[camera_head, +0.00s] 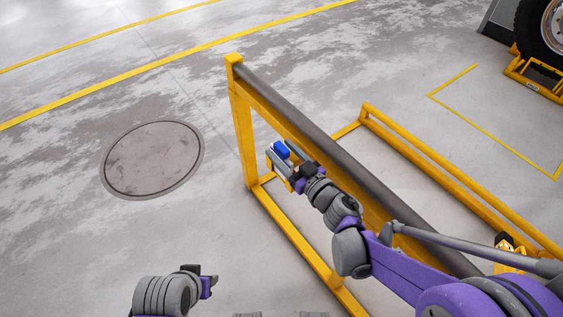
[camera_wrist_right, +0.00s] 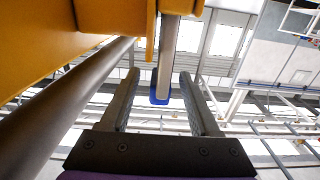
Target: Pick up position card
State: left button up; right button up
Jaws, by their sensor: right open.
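What seems to be the position card is a small blue piece (camera_head: 281,149) by the yellow rack's near side in the head view. In the right wrist view it shows as a blue-edged end (camera_wrist_right: 160,98) on a grey strip coming down from the yellow beam. My right gripper (camera_head: 285,157) is open, with its two fingers on either side of the blue piece in the wrist view (camera_wrist_right: 158,75). I cannot tell whether they touch it. My left gripper (camera_head: 203,280) is low at the bottom left of the head view, far from the card; its jaws are unclear.
The yellow rack (camera_head: 243,120) with its dark grey roller bar (camera_head: 330,135) stands beside my right arm. A wheel (camera_head: 545,28) is at the top right. The floor to the left, around a round cover (camera_head: 152,159), is clear.

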jog(key=shift+w+a, duration=0.25)
jog(key=shift+w, duration=0.05)
grip_shut()
jog(key=shift+r, duration=0.1)
notch_tip(320, 180, up, 10)
jog(key=p, duration=0.3)
dwell(0.4)
